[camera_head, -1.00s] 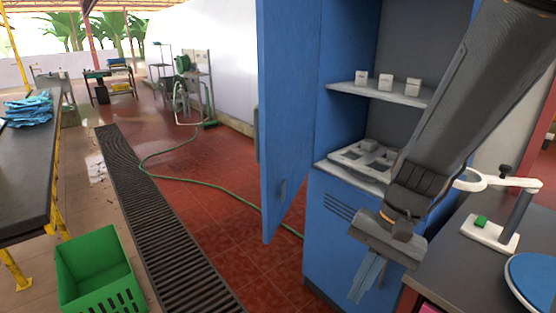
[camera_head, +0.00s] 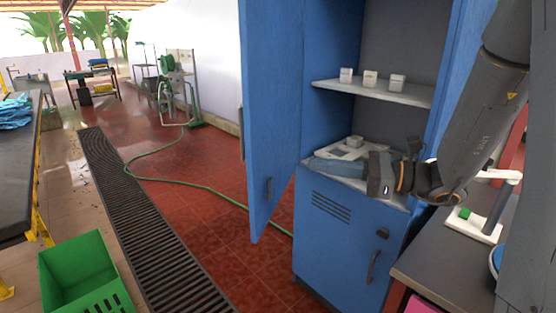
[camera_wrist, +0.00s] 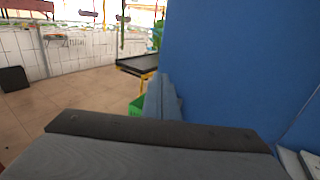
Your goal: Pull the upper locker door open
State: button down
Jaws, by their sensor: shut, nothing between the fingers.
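The blue upper locker door (camera_head: 275,115) stands swung wide open to the left of the locker, with its inner face toward the opening. In the wrist view the shut fingers (camera_wrist: 161,96) lie just left of the blue door face (camera_wrist: 235,65). I cannot tell whether they touch it.
The lower locker door (camera_head: 335,245) is shut. A shelf (camera_head: 375,92) holds small white boxes; a grey-white tray (camera_head: 350,148) lies below. A dark bench (camera_head: 440,255) with a white stand (camera_head: 473,226) is at right. A green crate (camera_head: 75,275) and hose (camera_head: 215,190) are on the left floor.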

jog(key=p, duration=0.4)
send_near(252, 156)
jog(key=x, duration=0.5)
jog(key=shift+p+x, duration=0.35)
jog(key=shift+x, duration=0.6)
jog(key=shift+w+a, duration=0.1)
